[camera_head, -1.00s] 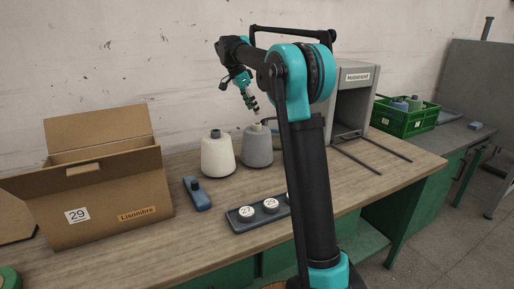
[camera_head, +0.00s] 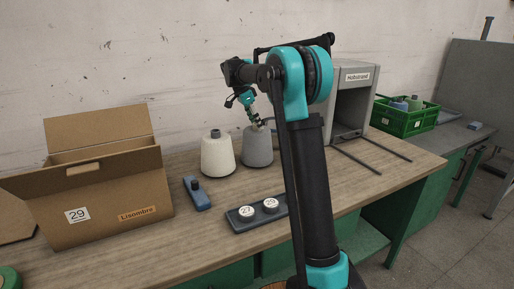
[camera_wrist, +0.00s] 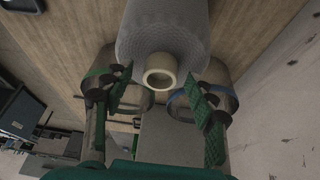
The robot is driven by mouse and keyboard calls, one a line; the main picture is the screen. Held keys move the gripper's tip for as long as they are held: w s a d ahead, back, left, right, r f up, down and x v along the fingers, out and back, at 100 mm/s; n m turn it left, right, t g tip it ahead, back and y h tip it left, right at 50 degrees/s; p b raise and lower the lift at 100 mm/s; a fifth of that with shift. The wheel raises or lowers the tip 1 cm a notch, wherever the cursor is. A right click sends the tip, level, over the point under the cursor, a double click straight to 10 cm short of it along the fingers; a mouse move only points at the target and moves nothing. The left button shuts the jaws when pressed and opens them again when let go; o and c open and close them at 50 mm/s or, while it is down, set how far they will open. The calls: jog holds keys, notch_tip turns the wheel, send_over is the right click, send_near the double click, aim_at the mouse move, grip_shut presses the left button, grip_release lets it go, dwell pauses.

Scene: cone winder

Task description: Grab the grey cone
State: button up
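The grey cone (camera_head: 257,148) stands upright on the wooden table, just right of the white cone (camera_head: 217,156). My gripper (camera_head: 257,121) is at the top of the grey cone. In the wrist view my gripper (camera_wrist: 160,97) is open, with one green-padded finger on each side of the pale tube end (camera_wrist: 160,72) of the grey cone (camera_wrist: 165,28). A gap shows between each finger and the tube. My arm hides some of the table right of the grey cone.
A cardboard box (camera_head: 100,205) stands at left. A blue tool with a dark knob (camera_head: 197,193) and a dark tray (camera_head: 243,222) with numbered discs lie in front of the cones. A grey machine (camera_head: 357,95) and a green crate (camera_head: 404,122) are at right.

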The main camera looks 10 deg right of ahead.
grip_shut()
dwell(0.5)
